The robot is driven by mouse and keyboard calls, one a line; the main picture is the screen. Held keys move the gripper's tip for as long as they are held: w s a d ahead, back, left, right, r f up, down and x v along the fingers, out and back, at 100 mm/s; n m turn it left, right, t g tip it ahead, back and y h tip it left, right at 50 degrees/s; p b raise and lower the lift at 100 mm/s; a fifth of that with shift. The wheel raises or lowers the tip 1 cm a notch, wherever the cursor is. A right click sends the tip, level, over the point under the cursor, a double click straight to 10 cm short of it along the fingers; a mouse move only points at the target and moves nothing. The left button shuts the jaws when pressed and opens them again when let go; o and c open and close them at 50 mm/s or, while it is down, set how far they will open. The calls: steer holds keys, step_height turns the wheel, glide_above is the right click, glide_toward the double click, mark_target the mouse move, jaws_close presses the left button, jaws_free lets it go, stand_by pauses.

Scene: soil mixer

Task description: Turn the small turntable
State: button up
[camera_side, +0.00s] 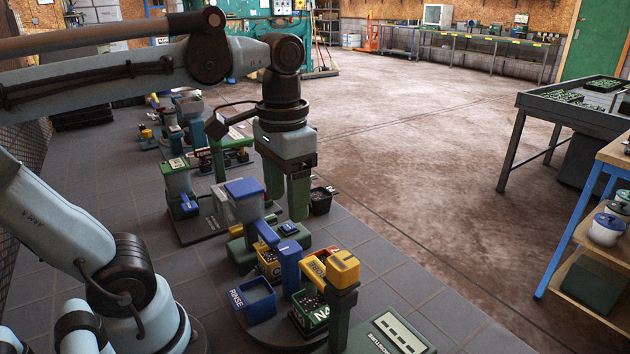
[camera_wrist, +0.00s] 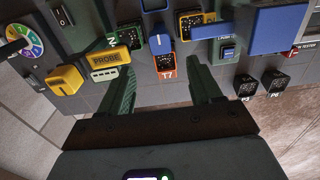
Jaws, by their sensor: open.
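I cannot tell for sure which part is the small turntable. A dark rounded base (camera_side: 262,336) shows at the lower middle of the side view, under several bins; it may be the turntable. On or beside it are a blue RINSE bin (camera_side: 255,300), a green bin (camera_side: 309,312) and a yellow-topped post (camera_side: 343,268). My gripper (camera_side: 287,205) points down above the bench, behind these bins, its green fingers apart with nothing between them. In the wrist view my gripper (camera_wrist: 160,70) is also open; an orange T7 pot (camera_wrist: 165,66) and a blue handle (camera_wrist: 157,42) appear beyond the fingertips.
Dark pots P5 (camera_wrist: 247,82) and P6 (camera_wrist: 275,83) stand right of the fingers. A yellow PROBE block (camera_wrist: 107,57) and a colour-sectored disc (camera_wrist: 20,38) are to the left. A blue-topped station (camera_side: 243,188) stands close to my gripper. Open floor lies right of the bench.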

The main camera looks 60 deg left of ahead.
mark_target(289, 247)
step_height(289, 247, down, 10)
steer(key=shift+r, duration=0.15)
stand_by(0.3)
jaws_close()
stand_by(0.4)
